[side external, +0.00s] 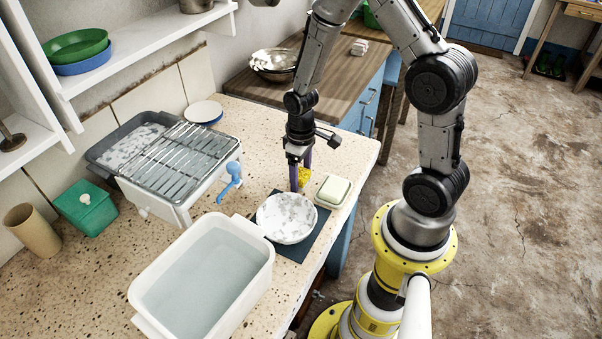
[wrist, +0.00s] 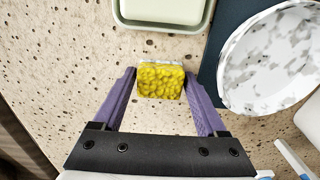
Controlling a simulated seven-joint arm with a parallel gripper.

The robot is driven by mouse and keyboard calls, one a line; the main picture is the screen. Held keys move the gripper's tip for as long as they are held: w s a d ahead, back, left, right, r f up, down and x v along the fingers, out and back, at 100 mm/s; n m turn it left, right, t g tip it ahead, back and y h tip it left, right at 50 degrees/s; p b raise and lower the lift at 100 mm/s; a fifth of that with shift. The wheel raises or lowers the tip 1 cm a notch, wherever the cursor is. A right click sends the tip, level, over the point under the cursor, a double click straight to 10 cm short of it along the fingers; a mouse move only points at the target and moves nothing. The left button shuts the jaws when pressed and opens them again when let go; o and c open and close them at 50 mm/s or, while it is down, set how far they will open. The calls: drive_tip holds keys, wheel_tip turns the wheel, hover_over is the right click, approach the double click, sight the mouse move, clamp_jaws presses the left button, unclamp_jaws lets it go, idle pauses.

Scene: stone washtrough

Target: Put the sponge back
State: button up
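The yellow sponge (wrist: 161,81) sits between the purple fingers of my gripper (wrist: 160,76) in the wrist view. It fills the gap at the fingertips, and both fingers appear to press its sides. In the side view the sponge (side external: 305,175) shows partly behind a finger of my gripper (side external: 299,180), low over the speckled counter. I cannot tell whether it touches the counter. A cream and pale green dish (side external: 334,191) stands just right of the sponge there. In the wrist view this dish (wrist: 163,22) lies just beyond the fingertips.
A white-and-grey plate (side external: 286,218) lies on a dark mat (side external: 291,251) close by. A white water basin (side external: 143,291), a drying rack (side external: 180,160) with a blue brush (side external: 232,176), and a green box (side external: 87,209) occupy the counter.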

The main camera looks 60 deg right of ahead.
drive_tip(key=shift+o, duration=0.9)
drive_tip(key=shift+r, duration=0.1)
wheel_tip(320, 180, up, 11)
wheel_tip(320, 180, up, 10)
drive_tip(key=t, duration=0.3)
hover_over(301, 173)
drive_tip(key=s+a, duration=0.5)
drive_tip(key=s+a+r+t, duration=0.2)
drive_tip(key=s+a+r, duration=0.1)
drive_tip(key=s, duration=0.5)
drive_tip(key=shift+s+r+t, duration=0.3)
drive_tip(key=shift+r, duration=0.6)
